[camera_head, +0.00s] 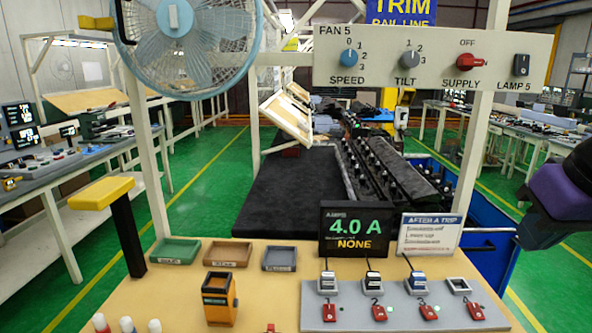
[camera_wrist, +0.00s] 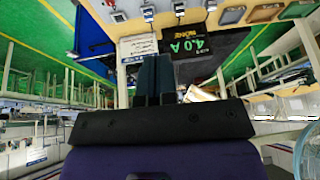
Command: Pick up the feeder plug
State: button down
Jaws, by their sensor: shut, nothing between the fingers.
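A grey panel (camera_head: 390,318) on the bench holds plugs with dark cables in a row: one at position 1 (camera_head: 327,281), one at position 2 (camera_head: 373,281) and a bluer one at position 3 (camera_head: 416,281). The socket at the right end (camera_head: 459,286) looks empty. I cannot tell which plug is the feeder plug. The plugs also show small and upside down at the top of the wrist view. My gripper (camera_wrist: 155,62) is shut and empty, fingers together, clear of the plugs. In the head view, my arm's purple and dark end is at the right edge.
Red switches line the panel's front. Behind stand an amps display (camera_head: 355,232) reading 4.0 A and NONE, and a card (camera_head: 430,234). Trays (camera_head: 174,251) and an orange device (camera_head: 219,298) are left. A control board (camera_head: 430,55) and fan (camera_head: 188,45) hang above.

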aim_at(327, 276)
jog(key=i+j, duration=0.1)
jog(key=j, duration=0.3)
jog(key=i+j, duration=0.1)
jog(key=j, duration=0.25)
jog(key=i+j, duration=0.1)
jog(key=j, duration=0.3)
jog(key=i+j, duration=0.1)
jog(key=j, duration=0.3)
jog(key=z, duration=0.05)
